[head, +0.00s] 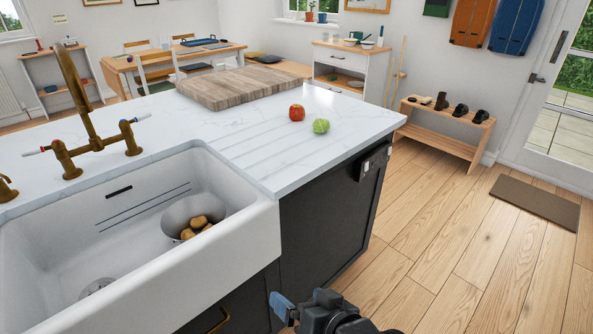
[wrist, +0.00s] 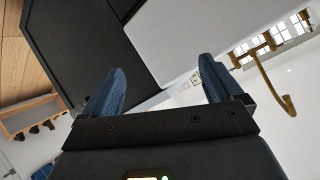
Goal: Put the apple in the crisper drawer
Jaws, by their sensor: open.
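A red apple (head: 296,112) sits on the white worktop (head: 225,135) to the right of the sink. A smaller green round item (head: 321,126) lies just right of the apple. My gripper (head: 284,309) is low at the bottom of the head view, in front of the dark island cabinet and well apart from the apple. In the wrist view my gripper (wrist: 164,84) is open, with nothing between its two blue fingers. No crisper drawer or fridge can be made out.
The sink (head: 150,270) holds a bowl (head: 184,211) of brown potato-like items. A wooden board (head: 228,88) lies behind the apple. A brass tap (head: 92,125) stands at the sink's back.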

